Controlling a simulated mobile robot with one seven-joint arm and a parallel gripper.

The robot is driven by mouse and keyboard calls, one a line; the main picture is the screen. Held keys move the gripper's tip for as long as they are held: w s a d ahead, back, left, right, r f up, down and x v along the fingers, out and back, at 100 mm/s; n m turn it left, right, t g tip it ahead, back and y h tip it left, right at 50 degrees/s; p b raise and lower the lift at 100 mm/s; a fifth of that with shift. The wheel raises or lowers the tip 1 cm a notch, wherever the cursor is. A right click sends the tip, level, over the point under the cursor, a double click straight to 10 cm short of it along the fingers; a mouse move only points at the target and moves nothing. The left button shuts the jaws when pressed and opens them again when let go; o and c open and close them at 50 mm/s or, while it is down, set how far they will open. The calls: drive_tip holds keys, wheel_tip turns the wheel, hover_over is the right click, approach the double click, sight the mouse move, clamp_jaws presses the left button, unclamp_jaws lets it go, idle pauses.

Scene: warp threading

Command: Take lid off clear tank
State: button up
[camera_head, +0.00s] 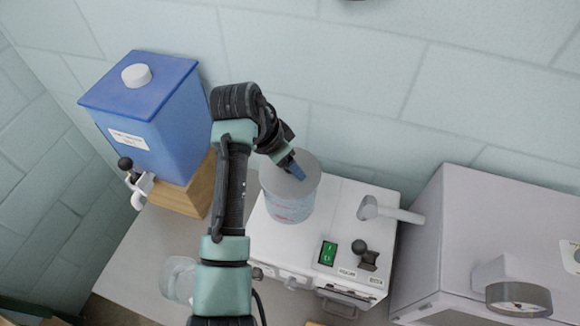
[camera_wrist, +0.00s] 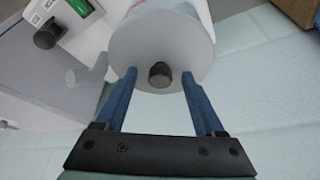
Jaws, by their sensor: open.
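The clear tank (camera_head: 288,205) stands on a white machine and looks pale and see-through with red print. Its grey lid (camera_head: 300,168) sits on top. In the wrist view the round lid (camera_wrist: 193,72) faces me, with a dark knob (camera_wrist: 159,74) at its middle. My gripper (camera_head: 292,168) is at the lid, its blue fingers pointing down at it. In the wrist view my gripper (camera_wrist: 158,80) is open, with one finger on each side of the knob and gaps between. The knob is hidden behind my gripper in the head view.
A blue tank (camera_head: 165,115) on a wooden block (camera_head: 190,192) stands at left. The white machine (camera_head: 345,215) has a green switch (camera_head: 328,252), a black knob and a spout. A large grey box (camera_head: 470,235) stands at right. A glass jar (camera_head: 178,279) is at lower left.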

clamp_jaws()
idle(0.4)
